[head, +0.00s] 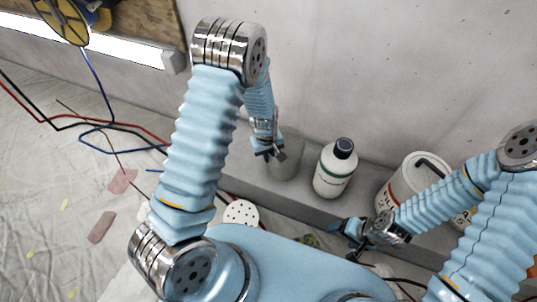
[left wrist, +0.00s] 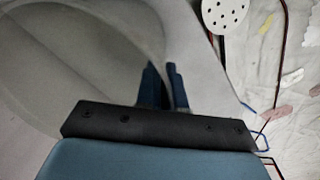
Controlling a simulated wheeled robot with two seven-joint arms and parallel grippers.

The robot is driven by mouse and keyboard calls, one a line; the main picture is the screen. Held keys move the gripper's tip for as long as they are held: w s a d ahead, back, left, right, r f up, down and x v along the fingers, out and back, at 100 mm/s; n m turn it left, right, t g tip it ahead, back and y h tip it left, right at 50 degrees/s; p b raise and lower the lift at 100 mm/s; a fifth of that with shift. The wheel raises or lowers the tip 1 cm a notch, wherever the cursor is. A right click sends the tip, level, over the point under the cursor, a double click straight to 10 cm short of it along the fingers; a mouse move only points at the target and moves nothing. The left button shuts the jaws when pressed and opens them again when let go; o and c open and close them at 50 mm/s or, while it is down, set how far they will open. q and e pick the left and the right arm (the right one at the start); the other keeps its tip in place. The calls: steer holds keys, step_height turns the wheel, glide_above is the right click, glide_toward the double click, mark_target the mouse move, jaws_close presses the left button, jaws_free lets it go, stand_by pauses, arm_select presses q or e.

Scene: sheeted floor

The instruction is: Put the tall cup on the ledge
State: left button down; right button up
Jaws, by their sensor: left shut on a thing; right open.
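The tall cup (head: 288,162) is a plain grey cup, seen against the ledge and wall in the head view. My left gripper (head: 269,153) is shut on its near left side. In the left wrist view the cup (left wrist: 75,60) fills the upper left, with its wide rounded rim, and the fingers (left wrist: 162,88) are at its wall. The grey ledge (head: 300,197) runs along the foot of the wall. The cup overlaps the ledge in view; I cannot tell whether its base touches it. My right gripper (head: 350,237) is open and empty in front of the ledge.
A white bottle with a dark cap (head: 335,170) stands on the ledge just right of the cup. A white bucket (head: 400,187) is farther right, partly behind my right arm. A white perforated disc (head: 241,213) lies below the ledge. Cables (head: 85,122) cross the sheeted floor at left.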

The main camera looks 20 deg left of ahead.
arm_select(q)
steer(key=c, duration=1.3)
jaws_free()
steer(key=shift+o, duration=0.2)
steer(key=shift+r, duration=0.15)
step_height(320, 180, up, 12)
steer(key=p, duration=0.2)
steer(key=shift+s+a, duration=0.25)
steer(key=shift+a, duration=0.05)
